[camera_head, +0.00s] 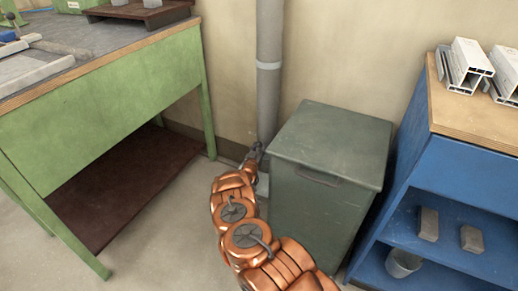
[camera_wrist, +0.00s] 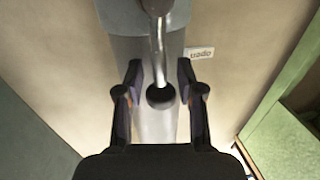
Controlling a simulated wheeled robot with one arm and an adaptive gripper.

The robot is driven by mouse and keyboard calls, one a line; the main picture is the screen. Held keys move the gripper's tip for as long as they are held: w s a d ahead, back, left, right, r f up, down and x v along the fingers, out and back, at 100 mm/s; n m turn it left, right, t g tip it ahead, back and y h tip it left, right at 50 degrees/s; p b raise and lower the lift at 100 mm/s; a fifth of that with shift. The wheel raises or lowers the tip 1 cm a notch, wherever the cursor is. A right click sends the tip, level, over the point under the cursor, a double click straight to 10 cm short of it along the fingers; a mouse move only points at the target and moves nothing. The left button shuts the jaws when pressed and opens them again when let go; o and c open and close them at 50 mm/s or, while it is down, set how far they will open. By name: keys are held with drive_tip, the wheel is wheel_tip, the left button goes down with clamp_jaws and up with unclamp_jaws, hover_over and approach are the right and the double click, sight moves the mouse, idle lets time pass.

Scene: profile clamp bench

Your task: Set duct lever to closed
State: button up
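The grey duct (camera_head: 269,75) runs down the wall between the green bench and the cabinet; it also fills the middle of the wrist view. The duct lever (camera_wrist: 159,50) is a shiny metal rod with a black knob (camera_wrist: 160,97) at its end. A small label (camera_wrist: 199,53) beside it reads "open" upside down. My gripper (camera_wrist: 160,84) is open, with one finger on each side of the knob and visible gaps between. In the head view my gripper (camera_head: 254,152) is low by the duct, and the lever is hidden there.
A green-grey cabinet (camera_head: 330,150) stands close right of my arm. A green bench (camera_head: 110,100) with a lower shelf is at left. A blue shelf unit (camera_head: 440,180) is at far right, with white profiles (camera_head: 467,65) on top. Bare floor lies between bench and cabinet.

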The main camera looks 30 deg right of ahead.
clamp_jaws()
drive_tip(key=shift+r, duration=0.1)
